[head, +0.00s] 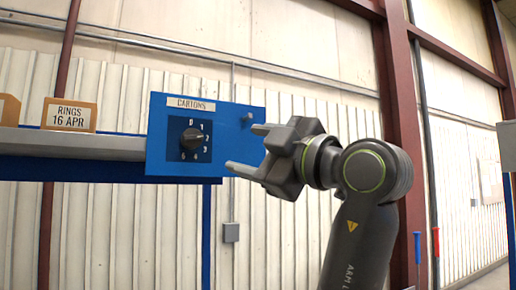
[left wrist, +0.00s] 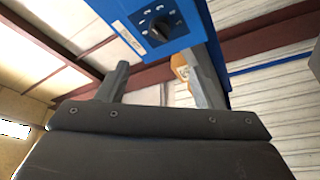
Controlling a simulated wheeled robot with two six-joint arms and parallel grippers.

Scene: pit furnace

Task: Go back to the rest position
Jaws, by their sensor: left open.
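My left gripper (head: 247,148) is open and empty, its two fingers pointing left toward the blue panel (head: 157,160). It is beside the panel's right edge, and I cannot tell the exact gap. The left wrist view also shows both fingers of the left gripper (left wrist: 160,82) wide apart with nothing between them. The panel carries a black rotary knob (head: 191,139) on a dark numbered dial, under a "CARTONS" label (head: 191,104). The knob's pointer appears to face right, near the 2. The knob also shows in the left wrist view (left wrist: 160,29). My right gripper is not in view.
A shelf (head: 75,143) runs in from the left, with a carton marked "RINGS 16 APR" (head: 69,116) on it. A dark red steel column (head: 400,110) stands behind my left arm. A small grey box (head: 231,232) is on the wall below the panel.

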